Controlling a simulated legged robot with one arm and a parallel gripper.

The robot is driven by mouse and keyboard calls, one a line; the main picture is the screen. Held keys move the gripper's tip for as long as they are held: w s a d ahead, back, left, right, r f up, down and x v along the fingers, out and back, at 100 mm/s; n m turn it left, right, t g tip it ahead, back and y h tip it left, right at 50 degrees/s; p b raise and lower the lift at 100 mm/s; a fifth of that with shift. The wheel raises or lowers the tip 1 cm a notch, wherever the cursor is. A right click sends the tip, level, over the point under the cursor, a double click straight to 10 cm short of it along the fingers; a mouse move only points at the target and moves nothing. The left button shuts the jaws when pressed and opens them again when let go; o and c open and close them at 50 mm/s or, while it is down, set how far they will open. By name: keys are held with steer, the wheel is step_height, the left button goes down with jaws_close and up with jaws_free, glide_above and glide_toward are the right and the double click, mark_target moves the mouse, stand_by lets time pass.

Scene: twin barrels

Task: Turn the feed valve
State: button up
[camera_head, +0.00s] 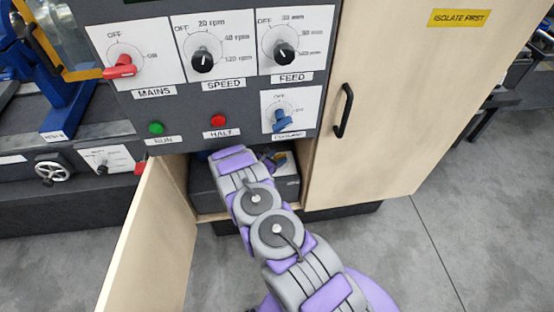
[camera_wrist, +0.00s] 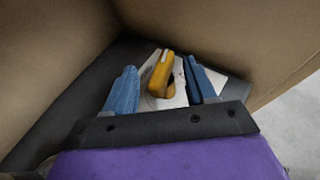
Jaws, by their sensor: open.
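In the wrist view, a yellow lever handle (camera_wrist: 159,76) stands on a white plate (camera_wrist: 178,97) deep in the cabinet. It looks like the feed valve, but I can read no label on it. My gripper (camera_wrist: 160,64) is open, with one blue finger on each side of the handle. I see gaps between the handle and both fingers, so it is not gripped. In the head view, my arm reaches into the open cabinet below the panel and hides most of my gripper (camera_head: 275,160) and the valve.
An open wooden door (camera_head: 150,245) stands left of my arm. A closed door with a black handle (camera_head: 343,110) is at the right. Above is the grey panel with the red MAINS switch (camera_head: 120,68), the SPEED knob (camera_head: 203,60) and the FEED knob (camera_head: 284,52). Cabinet walls flank my gripper closely.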

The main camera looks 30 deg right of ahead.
steer(key=shift+w+d+f, duration=0.1)
steer(key=shift+d+f, duration=0.1)
steer(key=shift+d, duration=0.45)
steer(key=shift+a+r, duration=0.1)
steer(key=shift+a, duration=0.3)
steer(key=shift+c, duration=0.2)
steer(key=shift+a, duration=0.2)
steer(key=c, duration=0.3)
steer(key=shift+d, duration=0.35)
steer(key=c, duration=0.5)
jaws_close()
